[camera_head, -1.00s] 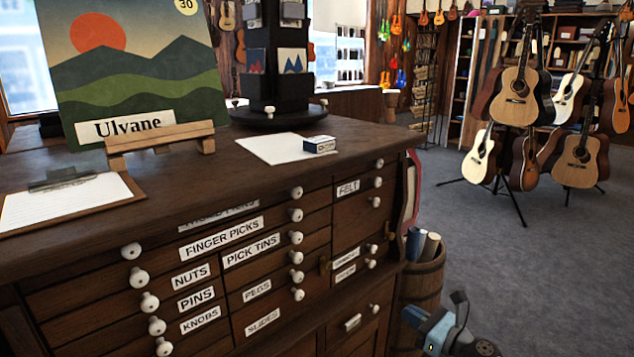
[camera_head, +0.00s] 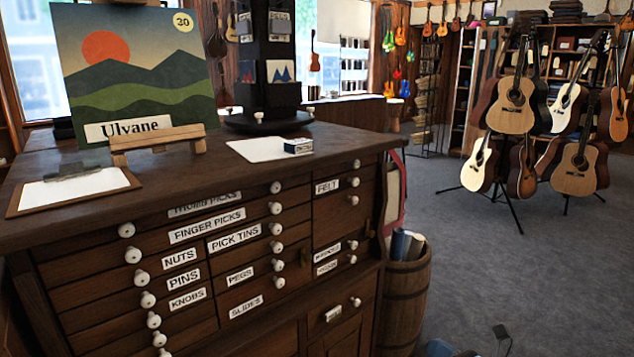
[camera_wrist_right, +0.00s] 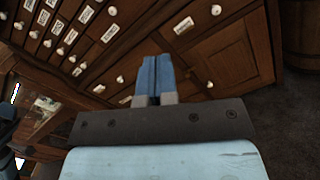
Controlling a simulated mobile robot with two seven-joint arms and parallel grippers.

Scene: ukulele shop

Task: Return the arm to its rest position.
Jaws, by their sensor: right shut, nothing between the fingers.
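My right gripper (camera_head: 440,348) shows only in part at the bottom edge of the head view, right of the barrel. In the right wrist view, its two blue fingers (camera_wrist_right: 154,72) are pressed together with nothing between them. They point toward the front of the wooden drawer cabinet (camera_wrist_right: 215,60), apart from it as far as I can tell. In the head view the cabinet (camera_head: 282,335) stands left of the gripper, its labelled drawers shut. My left gripper is not in view.
A barrel (camera_head: 405,305) with rolled items stands beside the cabinet's right end. On the cabinet top are a clipboard (camera_head: 75,187), a picture on an easel (camera_head: 140,85), a white sheet (camera_head: 255,150) and a small box (camera_head: 298,146). Grey floor (camera_head: 520,250) is open on the right, before the guitar stand (camera_head: 500,185).

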